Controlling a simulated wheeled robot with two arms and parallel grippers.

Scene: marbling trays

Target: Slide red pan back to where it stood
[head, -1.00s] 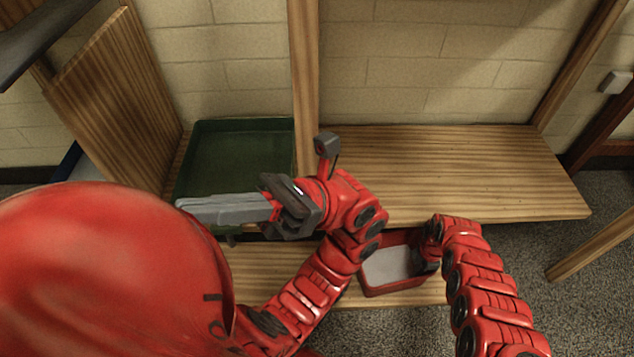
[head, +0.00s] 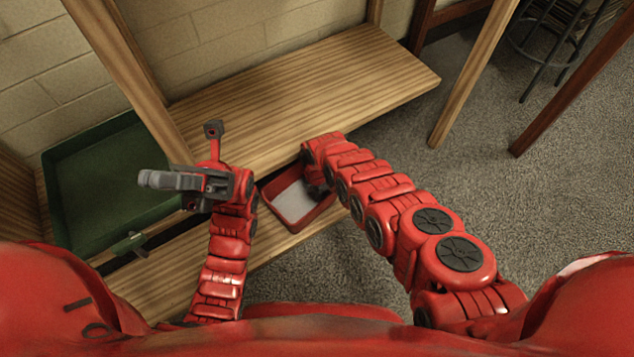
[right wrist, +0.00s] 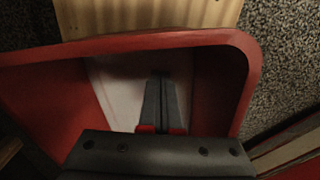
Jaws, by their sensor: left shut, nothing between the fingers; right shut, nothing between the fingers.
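The red pan (head: 314,217) with a pale floor sits on the lower wooden shelf, partly under the upper shelf, in the head view. Its back part is hidden by that shelf and my right arm. In the right wrist view the pan's red rim (right wrist: 150,42) curves around my right gripper (right wrist: 161,80). That gripper's fingers are shut and empty, pointing down inside the pan over its pale floor. I cannot tell whether they touch a wall.
A green tray (head: 105,195) sits to the left of the wooden post (head: 140,85). The upper shelf (head: 320,85) is bare and overhangs the pan. Table legs and a dark stool (head: 565,45) stand at the right. Carpeted floor (head: 450,180) between is clear.

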